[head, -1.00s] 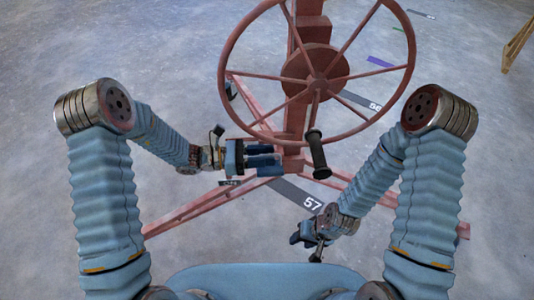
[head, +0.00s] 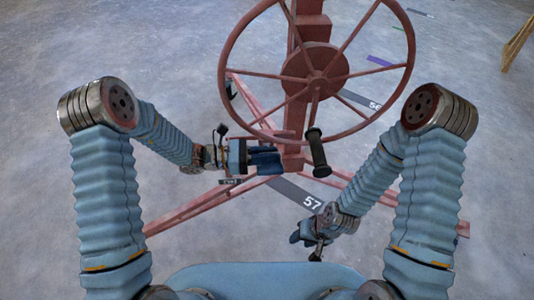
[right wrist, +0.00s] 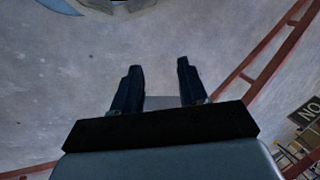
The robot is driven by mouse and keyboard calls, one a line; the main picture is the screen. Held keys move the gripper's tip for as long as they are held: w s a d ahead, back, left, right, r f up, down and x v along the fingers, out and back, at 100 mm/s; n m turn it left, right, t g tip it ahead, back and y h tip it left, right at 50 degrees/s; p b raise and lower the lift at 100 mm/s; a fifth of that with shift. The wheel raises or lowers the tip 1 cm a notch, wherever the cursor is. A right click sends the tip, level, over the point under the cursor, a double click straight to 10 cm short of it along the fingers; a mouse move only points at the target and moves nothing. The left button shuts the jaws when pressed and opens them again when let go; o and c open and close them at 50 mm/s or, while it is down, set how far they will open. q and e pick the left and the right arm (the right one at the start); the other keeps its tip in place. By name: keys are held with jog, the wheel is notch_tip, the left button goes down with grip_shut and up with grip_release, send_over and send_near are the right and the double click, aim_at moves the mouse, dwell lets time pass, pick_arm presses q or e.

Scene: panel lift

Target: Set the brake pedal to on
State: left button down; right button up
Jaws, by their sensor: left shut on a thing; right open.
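The red panel lift (head: 293,120) stands ahead of me, with its large wheel (head: 316,82) and a dark handle (head: 317,153). My left gripper (head: 268,158) is at the left side of the lift's column, below the wheel. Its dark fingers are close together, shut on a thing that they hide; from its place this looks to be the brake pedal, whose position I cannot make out. My right gripper (head: 308,240) hangs low over the floor, right of the column and apart from the lift. In the right wrist view its two fingers (right wrist: 160,82) are open and empty.
Red base legs (head: 190,208) spread over the grey floor from the column's foot. A dark floor strip marked 57 (head: 312,202) lies between the arms. A wooden frame (head: 518,42) stands far right. Open floor lies to both sides.

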pick_arm(q)
jog(key=f+m+b, duration=0.1)
jog(key=b, duration=0.1)
jog(key=s+f+m+b, duration=0.1)
jog(key=f+b, duration=0.1)
jog(key=s+f+m+b, duration=0.1)
jog(key=f+b, duration=0.1)
jog(key=b, duration=0.1)
jog(key=shift+s+a+f+m, duration=0.1)
jog(key=shift+m, duration=0.2)
notch_tip(320, 180, down, 7)
jog(key=m+b, duration=0.5)
jog(key=b, duration=0.3)
jog(key=shift+s, duration=0.35)
pick_arm(e)
notch_tip(320, 180, down, 15)
jog(key=d, duration=0.1)
jog(key=shift+s+d, duration=0.15)
jog(key=shift+s, duration=0.05)
pick_arm(q)
jog(key=c, duration=1.3)
grip_release()
jog(key=shift+o, duration=0.5)
jog(key=shift+s, duration=0.1)
pick_arm(e)
jog(key=shift+f, duration=0.1)
